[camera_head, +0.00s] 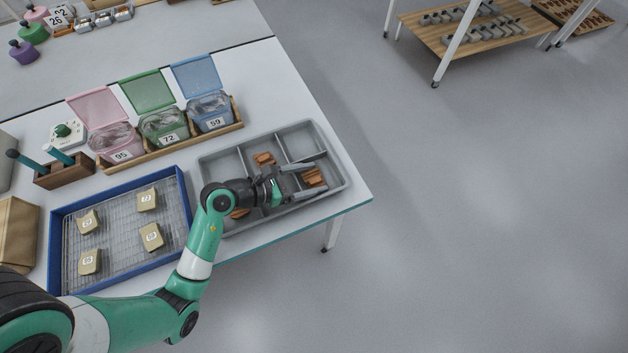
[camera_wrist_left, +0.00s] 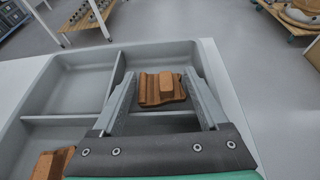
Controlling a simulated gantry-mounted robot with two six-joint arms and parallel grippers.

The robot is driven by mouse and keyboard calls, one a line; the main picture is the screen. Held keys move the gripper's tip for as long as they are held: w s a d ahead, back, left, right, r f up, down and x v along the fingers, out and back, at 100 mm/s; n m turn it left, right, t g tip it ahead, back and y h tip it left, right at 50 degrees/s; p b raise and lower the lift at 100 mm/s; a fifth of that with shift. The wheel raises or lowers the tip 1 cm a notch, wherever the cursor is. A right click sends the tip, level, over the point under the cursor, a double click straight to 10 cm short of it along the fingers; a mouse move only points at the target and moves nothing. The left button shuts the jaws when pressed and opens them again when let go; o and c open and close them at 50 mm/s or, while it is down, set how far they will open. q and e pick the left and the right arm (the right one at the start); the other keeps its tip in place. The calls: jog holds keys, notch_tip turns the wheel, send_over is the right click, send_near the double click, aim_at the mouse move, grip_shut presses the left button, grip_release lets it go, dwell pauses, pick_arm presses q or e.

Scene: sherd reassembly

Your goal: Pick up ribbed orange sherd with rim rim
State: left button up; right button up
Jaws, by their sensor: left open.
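An orange-brown ribbed sherd (camera_head: 314,177) lies in the right-hand compartment of the grey divided tray (camera_head: 341,167). In the left wrist view the same sherd (camera_wrist_left: 148,92) shows a ribbed face with a raised block on it. My left gripper (camera_head: 313,174) is open over that compartment, and its fingers stand on either side of the sherd, apart from it. The gap between the fingertips also shows in the left wrist view (camera_wrist_left: 160,75). Other orange sherds lie in the tray, one in the upper middle part (camera_head: 263,159) and one at the lower left (camera_head: 239,213), partly behind my arm.
A blue-rimmed wire tray (camera_head: 120,232) with several tan tagged pieces lies left of the grey tray. Pink, green and blue lidded boxes (camera_head: 163,125) stand in a wooden rack (camera_head: 237,126) behind. Dividers and walls of the grey tray stand close around the gripper.

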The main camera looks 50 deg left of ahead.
aim_at(309, 180)
pick_arm(q)
jog(key=c, duration=1.1)
jog(key=shift+o, duration=0.2)
jog(key=r+p, duration=0.2)
jog(key=r, duration=0.1)
jog(key=r+p, duration=0.1)
jog(key=shift+s+r, duration=0.2)
jog(key=shift+s, duration=0.05)
jog(key=s+r+p, duration=0.7)
jog(key=s+r, duration=0.1)
jog(key=s, duration=0.5)
jog(key=shift+s+d+r, duration=0.15)
jog(key=shift+s+r, duration=0.15)
